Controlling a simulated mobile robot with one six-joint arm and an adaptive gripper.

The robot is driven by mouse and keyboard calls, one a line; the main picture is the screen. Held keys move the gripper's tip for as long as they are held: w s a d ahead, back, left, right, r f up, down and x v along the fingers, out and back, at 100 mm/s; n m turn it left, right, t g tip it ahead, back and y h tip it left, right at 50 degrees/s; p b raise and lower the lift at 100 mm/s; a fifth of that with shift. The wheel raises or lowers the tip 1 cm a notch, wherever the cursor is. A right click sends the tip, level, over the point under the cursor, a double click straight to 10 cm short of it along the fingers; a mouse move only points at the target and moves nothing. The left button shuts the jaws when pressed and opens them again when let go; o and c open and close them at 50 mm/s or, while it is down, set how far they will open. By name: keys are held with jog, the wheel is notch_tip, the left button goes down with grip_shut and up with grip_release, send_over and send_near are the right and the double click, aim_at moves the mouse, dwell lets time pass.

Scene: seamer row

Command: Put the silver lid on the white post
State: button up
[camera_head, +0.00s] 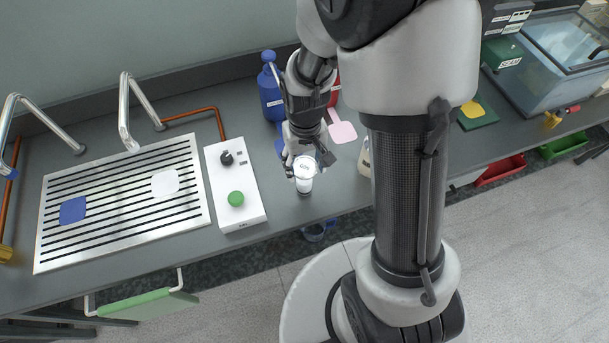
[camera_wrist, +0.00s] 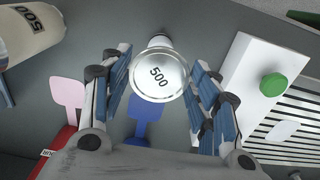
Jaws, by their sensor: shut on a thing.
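The gripper is shut on the lid's sides. In the head view the lid (camera_head: 305,166) shows pale, held at the front of the bench by my gripper (camera_head: 304,163). The white post (camera_head: 305,186) stands upright right below the lid. In the wrist view the post (camera_wrist: 158,40) shows just past the lid's upper edge. The lid hides the post's top, so I cannot tell whether they touch.
A white control box (camera_head: 236,188) with a green button stands just left of the post. A blue bottle (camera_head: 270,95) is behind. A pink paddle (camera_head: 342,132) and a blue paddle (camera_wrist: 145,110) lie nearby. A 500-marked container (camera_wrist: 30,32) stands on the other side.

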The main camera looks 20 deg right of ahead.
aim_at(305, 175)
jog(key=shift+f+b, duration=0.8)
jog(key=shift+f, duration=1.75)
jog(key=shift+f, duration=0.35)
jog(key=o, duration=0.7)
jog(key=shift+c, duration=0.2)
